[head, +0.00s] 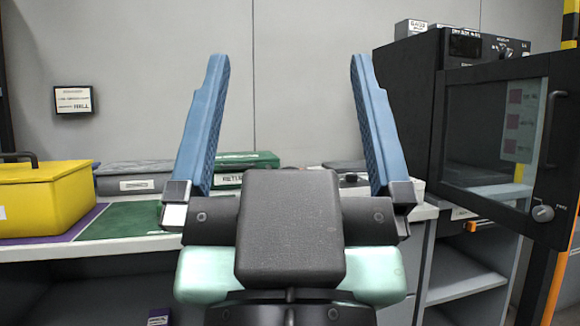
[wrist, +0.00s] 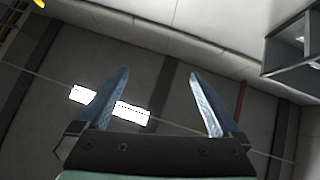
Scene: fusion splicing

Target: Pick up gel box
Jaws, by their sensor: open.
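My gripper (head: 289,58) stands upright in the middle of the head view, its two blue fingers wide apart with nothing between them. It also shows open and empty in the wrist view (wrist: 159,73). I cannot tell which thing is the gel box, as no label that I can read names it. A grey case with a white label (head: 138,184) lies on the bench left of my gripper. A green case (head: 247,160) lies behind the left finger, partly hidden. The bench behind my gripper is largely covered.
A yellow box with a dark handle (head: 42,198) stands on the bench at the left. A green mat (head: 125,221) lies beside it. A black oven (head: 410,95) stands at the right, its windowed door (head: 510,140) swung toward me. The wrist view shows ceiling lights (wrist: 131,112) and walls.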

